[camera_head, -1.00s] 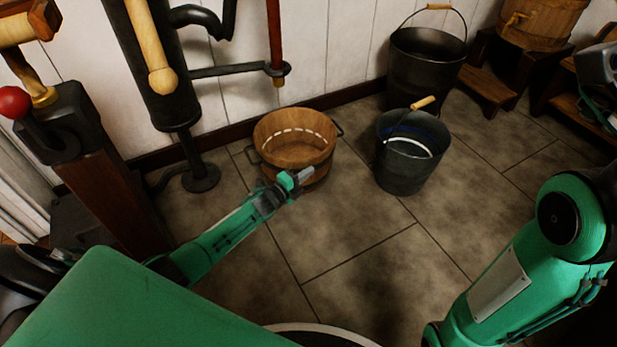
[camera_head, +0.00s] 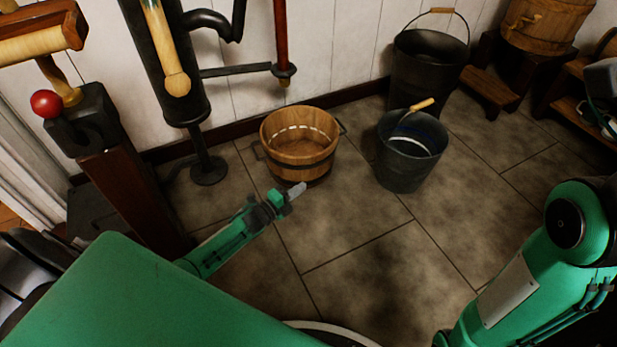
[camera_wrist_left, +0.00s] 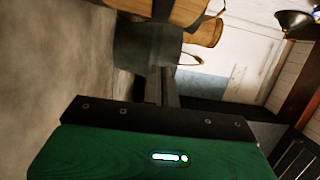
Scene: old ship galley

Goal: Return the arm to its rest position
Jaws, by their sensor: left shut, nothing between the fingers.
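My left arm comes in from the lower left in the head view. Its gripper (camera_head: 297,190) is shut and empty above the floor, in front of the wooden tub (camera_head: 300,158) and apart from it as far as I can tell. The gripper's shut fingers (camera_wrist_left: 163,86) also show in the left wrist view. My right arm stands at the right edge of the head view. Part of what looks like its wrist end shows at the upper right edge, but its fingertips are not clearly visible.
A dark metal bucket (camera_head: 408,170) stands right of the tub, with a larger black bucket (camera_head: 428,78) behind it. A pump with a wooden handle (camera_head: 176,85) and a post with a red ball (camera_head: 46,103) stand at the left. The tiled floor (camera_head: 390,260) in front is clear.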

